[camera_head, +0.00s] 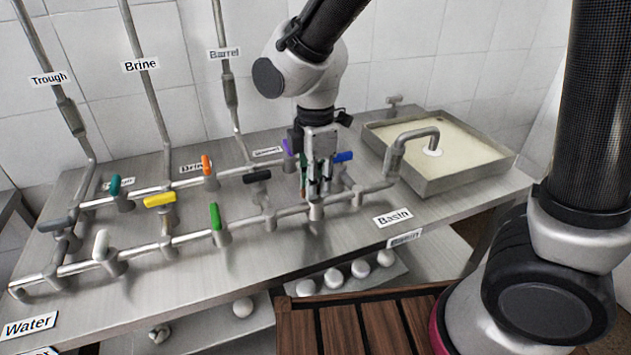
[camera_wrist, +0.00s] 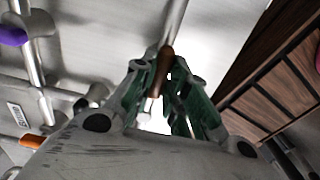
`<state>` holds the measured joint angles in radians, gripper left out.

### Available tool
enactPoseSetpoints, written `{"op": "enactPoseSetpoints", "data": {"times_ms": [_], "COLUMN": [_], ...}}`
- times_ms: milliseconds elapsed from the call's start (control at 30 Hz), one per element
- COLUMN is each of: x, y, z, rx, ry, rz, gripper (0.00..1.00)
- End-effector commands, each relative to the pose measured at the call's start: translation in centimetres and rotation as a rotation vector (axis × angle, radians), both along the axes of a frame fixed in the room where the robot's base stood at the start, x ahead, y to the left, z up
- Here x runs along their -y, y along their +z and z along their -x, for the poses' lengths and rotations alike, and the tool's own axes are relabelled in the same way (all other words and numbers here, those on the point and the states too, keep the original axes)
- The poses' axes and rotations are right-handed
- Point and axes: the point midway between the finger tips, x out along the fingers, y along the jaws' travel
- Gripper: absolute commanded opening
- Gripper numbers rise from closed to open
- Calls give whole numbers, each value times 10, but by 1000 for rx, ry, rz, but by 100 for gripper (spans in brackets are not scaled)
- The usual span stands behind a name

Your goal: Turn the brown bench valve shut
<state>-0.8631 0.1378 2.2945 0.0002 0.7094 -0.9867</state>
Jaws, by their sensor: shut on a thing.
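The brown valve handle (camera_wrist: 163,68) shows in the wrist view between the green-padded fingers of my gripper (camera_wrist: 167,92). The handle looks roughly in line with the metal pipe (camera_wrist: 177,20) that runs up the picture from it. In the head view my gripper (camera_head: 315,188) points down onto the front pipe at the right part of the bench and hides the brown handle. The fingers are shut on the handle.
A blue handle (camera_head: 343,156) and a purple handle (camera_head: 287,148) stand close beside my gripper. Black (camera_head: 257,176), green (camera_head: 214,214), orange (camera_head: 207,164) and yellow (camera_head: 160,200) handles are further left. A filled basin (camera_head: 478,179) is at right.

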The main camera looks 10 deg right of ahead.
Motion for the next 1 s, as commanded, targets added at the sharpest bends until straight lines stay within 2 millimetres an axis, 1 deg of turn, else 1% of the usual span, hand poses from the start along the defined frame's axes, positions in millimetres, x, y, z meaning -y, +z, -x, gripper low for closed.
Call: {"op": "enactPoseSetpoints", "data": {"times_ms": [167, 367, 567, 1000], "x": [0, 0, 0, 0], "y": [0, 0, 0, 0], "z": [0, 0, 0, 0], "rx": [0, 1, 1, 1], "ry": [-25, -117, -277, -695], "rz": [0, 0, 0, 0], "gripper": [0, 0, 0, 0]}}
